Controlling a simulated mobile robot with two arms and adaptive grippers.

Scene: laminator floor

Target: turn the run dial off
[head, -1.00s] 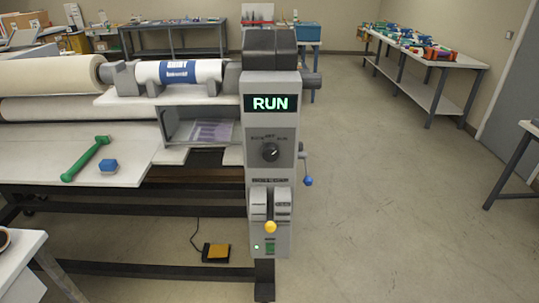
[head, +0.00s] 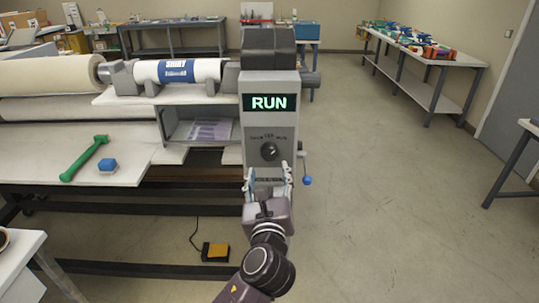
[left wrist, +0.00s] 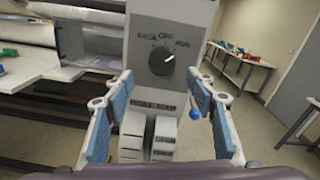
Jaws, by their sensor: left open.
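The run dial (head: 269,151) is a round black knob on the grey front panel of the laminator's control column (head: 257,133). In the left wrist view the dial (left wrist: 162,61) has labels around it, with OFF at the top and RUN at the upper right. Its white mark points to the upper right, toward RUN. The display (head: 269,103) above it reads RUN in green. My left gripper (head: 268,176) is open and empty, just below the dial and apart from it. Its blue-padded fingers (left wrist: 161,108) spread either side of the panel below the dial. My right gripper is not in view.
A small lever with a blue knob (head: 307,181) sticks out at the column's right side. A yellow foot pedal (head: 216,252) is on the floor.

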